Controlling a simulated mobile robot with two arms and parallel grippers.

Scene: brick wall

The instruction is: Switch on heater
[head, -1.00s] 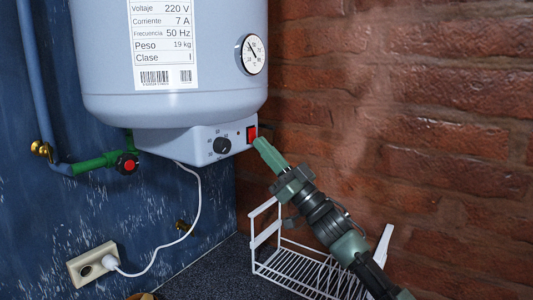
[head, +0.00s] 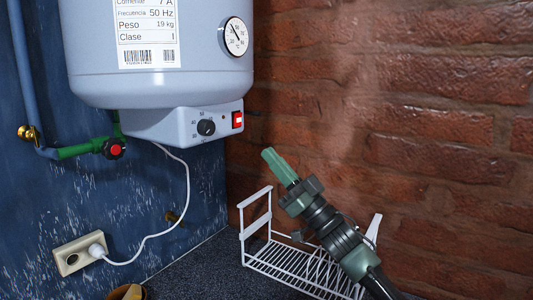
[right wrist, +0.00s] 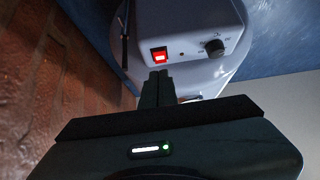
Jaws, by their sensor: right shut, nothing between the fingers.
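The heater (head: 160,50) is a pale grey-blue tank on the wall at the upper left of the head view. Its control panel carries a black knob (head: 206,127) and a red rocker switch (head: 237,120). The switch shows a bright lit patch in the head view, and it glows in the right wrist view (right wrist: 159,55). The knob also shows in the right wrist view (right wrist: 214,47). My right gripper (head: 268,154) is shut and empty, below and to the right of the switch, apart from it in the head view. My left gripper is not in view.
A white wire rack (head: 256,228) stands on the dark counter below my right arm. A white cord (head: 180,205) runs from the heater to a wall socket (head: 72,257). A green pipe with a red-capped valve (head: 114,149) is left of the panel. The brick wall is close on the right.

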